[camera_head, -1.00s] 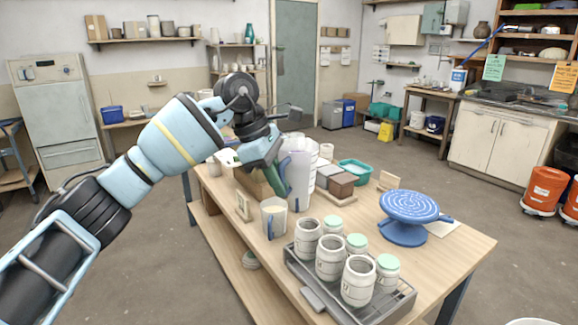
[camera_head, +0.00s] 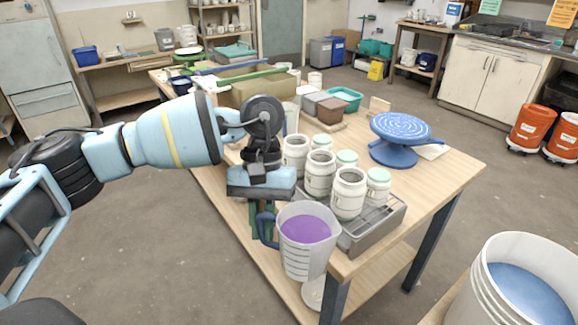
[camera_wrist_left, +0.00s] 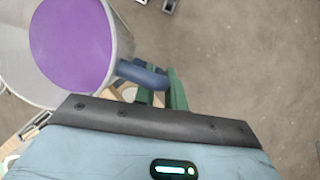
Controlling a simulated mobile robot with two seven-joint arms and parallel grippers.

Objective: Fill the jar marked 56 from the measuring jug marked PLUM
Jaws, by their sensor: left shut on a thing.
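A clear measuring jug (camera_head: 304,252) holds purple glaze and is upright, just off the near corner of the table. Its blue handle (camera_wrist_left: 142,74) is between the green fingers of my left gripper (camera_head: 263,222), which is shut on it. The left wrist view shows the purple surface (camera_wrist_left: 70,42) from above. Open white jars, (camera_head: 319,172) among them, and jars with mint lids stand on a grey tray (camera_head: 372,232) right behind the jug. The number marks on the jars and any label on the jug are not readable. My right gripper is not in view.
A blue turntable (camera_head: 398,145) stands right of the tray on the wooden table (camera_head: 440,180). Boxes and a teal basin (camera_head: 345,98) are farther back. A large white bucket (camera_head: 480,290) of blue glaze stands at the near right.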

